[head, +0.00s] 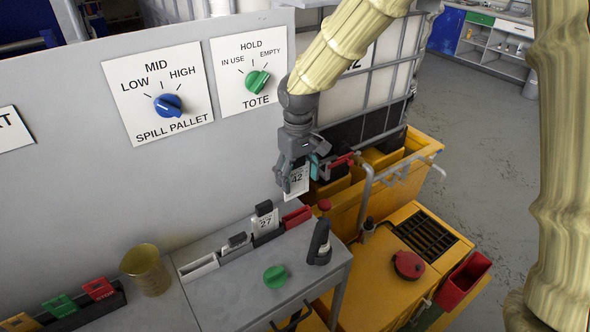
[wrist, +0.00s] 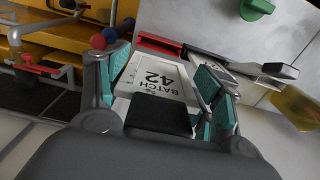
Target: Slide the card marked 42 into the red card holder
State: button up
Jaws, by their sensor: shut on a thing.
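My gripper (head: 296,165) is shut on the white card marked 42 (head: 297,180), which hangs below it. In the wrist view the card (wrist: 158,78) reads BATCH 42 and has a dark block (wrist: 160,116) at its near end, between the teal finger pads (wrist: 155,92). The red card holder (head: 297,217) sits at the back right of the grey table, and it also shows in the wrist view (wrist: 156,45) beyond the card. In the head view the card is above the holder and apart from it.
A card marked 27 (head: 265,223) stands in the dark holder left of the red one. A grey holder and a white holder (head: 198,267) lie further left. A black handset (head: 319,242) and green knob (head: 275,276) are in front. A yellow pallet (head: 345,203) lies behind right.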

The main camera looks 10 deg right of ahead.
jog(key=shift+s+r, duration=0.1)
jog(key=shift+w+d, duration=0.1)
jog(key=shift+w, duration=0.2)
jog(key=shift+s+p, duration=0.2)
jog(key=shift+p, duration=0.15)
jog(key=shift+s+f, duration=0.1)
jog(key=shift+f, duration=0.1)
notch_tip(320, 180, down, 6)
jog(key=shift+r+b, duration=0.2)
jog(key=shift+b, duration=1)
jog(key=shift+p, duration=0.85)
dwell(0.8)
jog(key=shift+f+b, duration=0.95)
jog(key=shift+f, duration=1.35)
dwell(0.5)
